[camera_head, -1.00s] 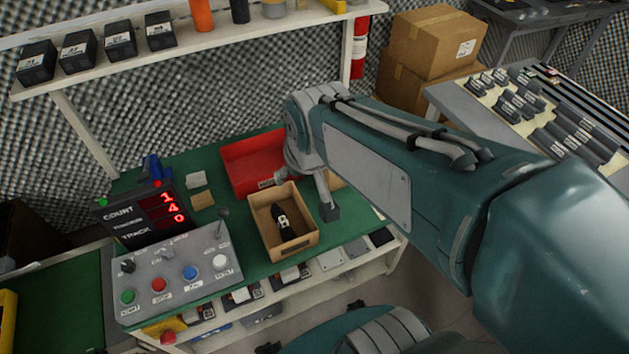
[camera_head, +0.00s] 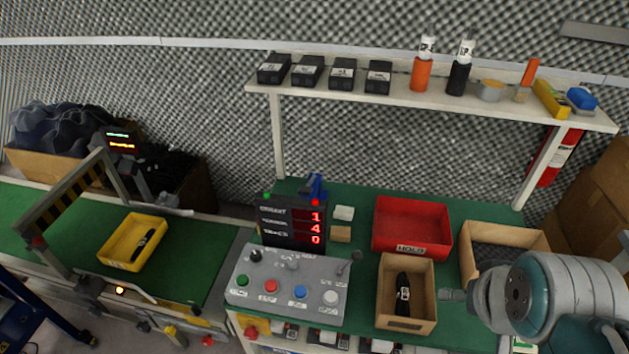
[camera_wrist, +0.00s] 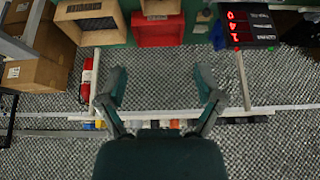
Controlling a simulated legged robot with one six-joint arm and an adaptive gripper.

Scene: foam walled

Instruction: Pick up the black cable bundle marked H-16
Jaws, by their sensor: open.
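A black bundle (camera_head: 403,294) with a white label lies in an open cardboard box (camera_head: 385,310) on the green bench. Another black bundle (camera_head: 144,243) lies in a yellow tray (camera_head: 118,246) on the green conveyor at left. The marking H-16 cannot be read on either one. My gripper (camera_wrist: 163,88) is open and empty in the wrist view, with its fingers wide apart. Both bundles are out of clear sight in that view. In the head view my arm is at the lower right and the fingers cannot be made out.
A red HOLD bin (camera_head: 412,227) and a second cardboard box (camera_head: 505,238) stand behind the first box. A control panel (camera_head: 290,284) and a red-digit display (camera_head: 293,226) are left of it. A shelf (camera_head: 430,100) with black boxes and bottles overhangs the bench.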

